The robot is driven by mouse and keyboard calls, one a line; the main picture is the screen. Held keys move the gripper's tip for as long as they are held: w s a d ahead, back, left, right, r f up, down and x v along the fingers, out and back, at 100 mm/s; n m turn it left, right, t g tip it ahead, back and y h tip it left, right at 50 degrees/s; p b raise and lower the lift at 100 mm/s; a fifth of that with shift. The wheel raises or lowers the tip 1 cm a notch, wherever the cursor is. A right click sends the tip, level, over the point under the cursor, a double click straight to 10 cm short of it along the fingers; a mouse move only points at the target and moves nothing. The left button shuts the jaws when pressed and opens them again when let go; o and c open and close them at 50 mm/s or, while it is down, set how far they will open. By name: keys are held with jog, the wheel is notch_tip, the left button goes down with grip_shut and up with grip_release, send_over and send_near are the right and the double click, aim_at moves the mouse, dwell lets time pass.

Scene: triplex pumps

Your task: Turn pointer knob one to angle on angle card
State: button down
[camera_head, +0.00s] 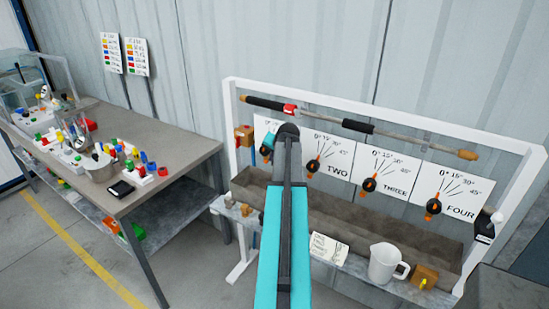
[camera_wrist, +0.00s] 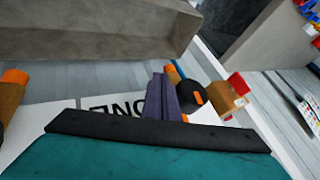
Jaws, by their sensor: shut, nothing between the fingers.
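Pointer knob one (camera_wrist: 191,94) is a black knob with an orange pointer, on the white panel marked ONE (camera_wrist: 65,115), which appears upside down in the wrist view. My gripper (camera_wrist: 160,82) is shut and empty, its dark fingers right beside the knob; I cannot tell whether they touch. In the head view my teal and black arm hides knob one and most of its dial (camera_head: 264,126). A small white card with handwritten lines (camera_head: 328,248) leans at the front of the rack; its text is too small to read.
Dials TWO (camera_head: 330,158), THREE (camera_head: 388,175) and FOUR (camera_head: 450,192) follow to the right, each with an orange-and-black knob. A grey trough (camera_head: 340,217) runs below. A white jug (camera_head: 386,262) stands in front. A cluttered workbench (camera_head: 190,147) is at left.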

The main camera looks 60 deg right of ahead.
jog(key=shift+w+f, duration=0.1)
jog(key=shift+w, duration=0.05)
jog(key=shift+w+b, duration=0.4)
jog(key=shift+w+r, duration=0.1)
jog(key=shift+r, duration=0.15)
jog(key=s+a+r+b, duration=0.3)
jog(key=s+a+r, duration=0.1)
jog(key=s, duration=0.6)
jog(key=shift+s+r, duration=0.35)
jog(key=shift+r, duration=0.2)
